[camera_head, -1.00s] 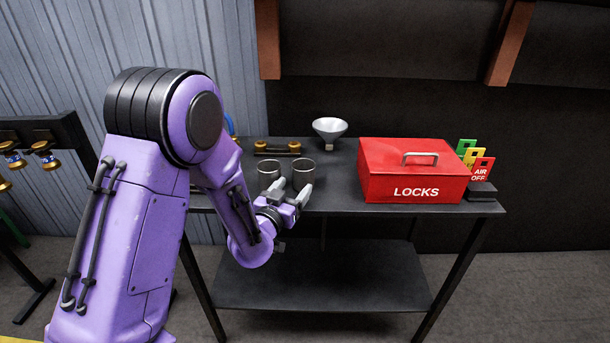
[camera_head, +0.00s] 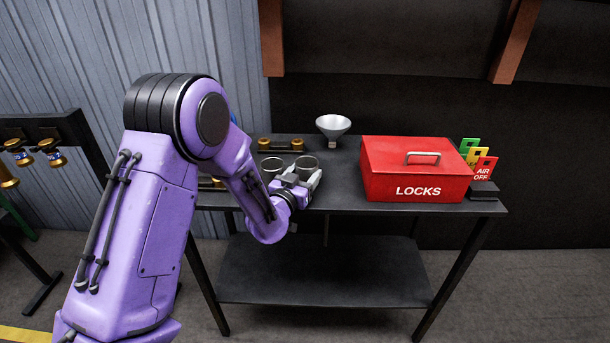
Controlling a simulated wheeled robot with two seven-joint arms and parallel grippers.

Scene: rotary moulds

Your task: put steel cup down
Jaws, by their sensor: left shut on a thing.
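Two grey steel cups stand close side by side near the front left of the dark table. The left cup (camera_head: 272,166) is partly hidden by my left gripper and wrist. The right steel cup (camera_head: 306,163) has its open rim up, and its lower part is hidden behind the gripper. My left gripper (camera_head: 305,179) is at the near side of the right cup, shut on it, with its fingers low around the cup. I cannot tell whether the cup's base touches the table top (camera_head: 345,188). My right gripper is not in view.
A red LOCKS box (camera_head: 415,172) stands to the right, with coloured tags (camera_head: 480,160) and a black block (camera_head: 483,190) beside it. A pale funnel (camera_head: 333,127) and a brass-ended rack (camera_head: 280,145) are behind the cups. Table top between cups and box is clear.

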